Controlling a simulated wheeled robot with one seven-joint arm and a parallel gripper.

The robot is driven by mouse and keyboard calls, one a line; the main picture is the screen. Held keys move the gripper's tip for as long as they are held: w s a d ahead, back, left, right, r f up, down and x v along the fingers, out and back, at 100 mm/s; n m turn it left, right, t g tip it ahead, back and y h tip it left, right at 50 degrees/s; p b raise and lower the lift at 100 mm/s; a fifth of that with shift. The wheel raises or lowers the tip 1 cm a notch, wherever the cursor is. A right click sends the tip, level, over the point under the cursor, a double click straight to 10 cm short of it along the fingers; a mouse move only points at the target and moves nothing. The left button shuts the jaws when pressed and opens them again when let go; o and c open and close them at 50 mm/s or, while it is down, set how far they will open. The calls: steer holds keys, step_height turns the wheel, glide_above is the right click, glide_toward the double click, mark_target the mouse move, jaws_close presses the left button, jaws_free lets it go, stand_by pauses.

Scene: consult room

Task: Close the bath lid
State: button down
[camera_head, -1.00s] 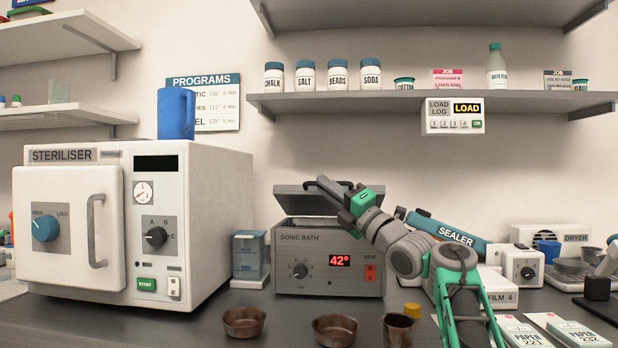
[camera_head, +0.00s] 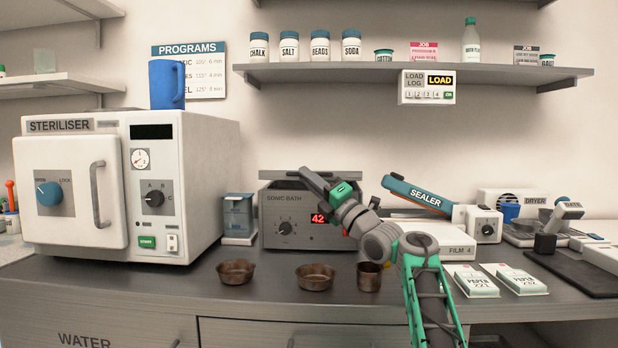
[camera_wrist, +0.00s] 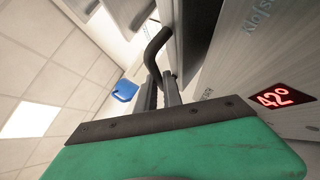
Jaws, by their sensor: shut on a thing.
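The sonic bath (camera_head: 283,243) is a grey box in the middle of the counter, with a dial and a red display that my arm partly covers. Its grey lid (camera_head: 275,175) lies low and nearly flat over the top; I cannot tell whether it is fully seated.
The steriliser (camera_head: 130,185) stands left of the bath, with a blue container (camera_head: 238,213) between them. Brown bowls (camera_head: 235,271) (camera_head: 314,277) and a brown cup (camera_head: 369,276) stand in front. The sealer (camera_head: 418,193) is to the right. A shelf (camera_head: 400,74) hangs above.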

steer(key=c, duration=1.8)
jaws_free()
steer(key=shift+w+d+f+h, duration=0.25)
steer(key=shift+w+f+h, duration=0.05)
steer(key=shift+w+f, duration=0.2)
steer(key=shift+o, duration=0.2)
steer(key=shift+r, duration=0.2)
step_height(320, 180, up, 3)
steer(key=shift+s+p, duration=0.1)
steer(key=shift+p, duration=1.05)
steer(key=s+d+r+b, duration=0.1)
steer(key=s+r+b, duration=0.1)
steer(key=s+r, duration=0.8)
steer(key=s, duration=0.4)
steer(key=shift+s+d+b, duration=0.15)
steer(key=shift+d+b, duration=0.05)
steer(key=shift+b, duration=0.15)
steer(key=shift+c, duration=0.3)
